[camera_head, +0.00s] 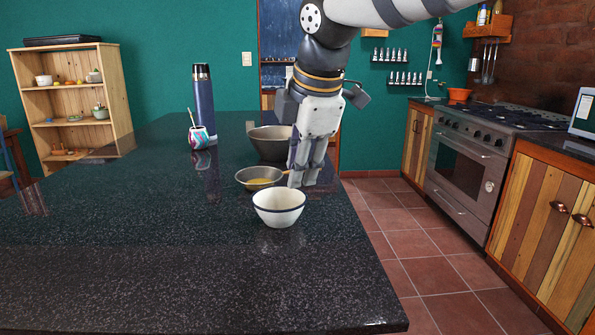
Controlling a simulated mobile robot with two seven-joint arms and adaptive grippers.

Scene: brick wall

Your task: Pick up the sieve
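The sieve (259,180) is a shallow metal bowl with a yellowish inside. It is on the dark stone counter (150,270), between a white bowl and a larger grey bowl. Its short handle points right, towards my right gripper (303,184). My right gripper points down over the counter's right edge, with its fingertips at the handle's end. The fingers hide where the handle ends, so I cannot tell whether they are around it or only beside it. My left gripper is not in view.
The white bowl (279,208) with a dark rim stands just in front of the sieve. The grey bowl (268,144) is behind it. A painted cup (199,138) and a tall dark flask (204,100) stand further left. The front and left of the counter are clear.

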